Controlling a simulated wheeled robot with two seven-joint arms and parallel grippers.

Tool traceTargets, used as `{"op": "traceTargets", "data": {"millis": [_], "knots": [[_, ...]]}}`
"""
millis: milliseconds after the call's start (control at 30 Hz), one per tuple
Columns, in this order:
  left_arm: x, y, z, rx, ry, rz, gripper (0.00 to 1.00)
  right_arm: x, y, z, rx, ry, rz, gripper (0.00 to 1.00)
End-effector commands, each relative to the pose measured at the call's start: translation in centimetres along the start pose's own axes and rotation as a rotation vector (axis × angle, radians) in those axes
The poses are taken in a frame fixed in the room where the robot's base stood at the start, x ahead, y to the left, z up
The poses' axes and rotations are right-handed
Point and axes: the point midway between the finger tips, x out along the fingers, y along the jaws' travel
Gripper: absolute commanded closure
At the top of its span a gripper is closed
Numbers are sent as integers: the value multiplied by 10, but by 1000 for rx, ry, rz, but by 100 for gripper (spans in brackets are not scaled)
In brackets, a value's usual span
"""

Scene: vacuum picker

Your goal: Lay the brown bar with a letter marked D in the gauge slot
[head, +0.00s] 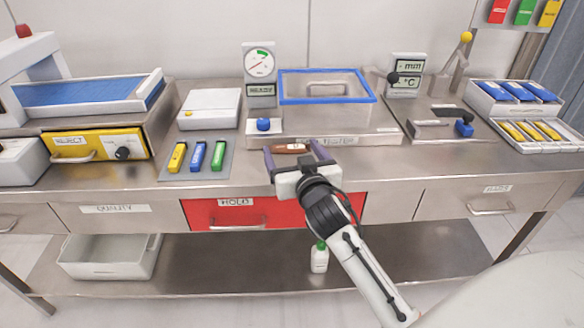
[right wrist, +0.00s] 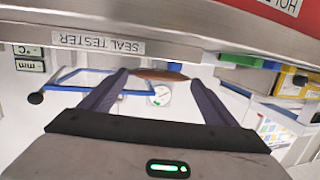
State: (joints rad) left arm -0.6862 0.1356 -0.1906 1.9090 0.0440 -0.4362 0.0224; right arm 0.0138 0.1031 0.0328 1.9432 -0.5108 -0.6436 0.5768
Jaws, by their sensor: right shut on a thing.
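A brown bar (head: 291,148) is held crosswise between the two fingers of my right gripper (head: 294,150), just in front of the seal tester, near the counter's front edge. The bar also shows between the fingertips in the right wrist view (right wrist: 160,75). No letter on it can be read clearly. A steel fixture (head: 425,130) with a dark lever and a blue block stands right of the seal tester, below a display marked mm and °C (head: 407,72). Which part is the gauge slot, I cannot tell. My left gripper is not in view.
The seal tester (head: 345,139) has a blue-rimmed chamber (head: 326,99) and a blue knob. Yellow, blue and green bars lie on a grey mat (head: 168,172) to the left. Trays (head: 566,146) of blue and yellow bars stand at the right. The front counter strip at right is clear.

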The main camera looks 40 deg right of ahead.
Motion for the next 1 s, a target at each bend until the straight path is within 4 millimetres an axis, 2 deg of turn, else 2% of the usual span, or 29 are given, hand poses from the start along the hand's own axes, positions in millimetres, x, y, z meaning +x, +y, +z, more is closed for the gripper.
{"op": "traceTargets", "data": {"millis": [200,300,733,767,833,1000], "knots": [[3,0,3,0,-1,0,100,5,0,34,1,-5,1,40],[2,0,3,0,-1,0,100,6,0,43,1,-2,1,40],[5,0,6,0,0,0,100,7,0,50,1,0,0,40],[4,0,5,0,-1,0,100,7,0,48,0,0,0,14],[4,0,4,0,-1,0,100,7,0,48,0,0,0,2],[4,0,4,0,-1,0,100,7,0,48,0,0,0,0]]}}
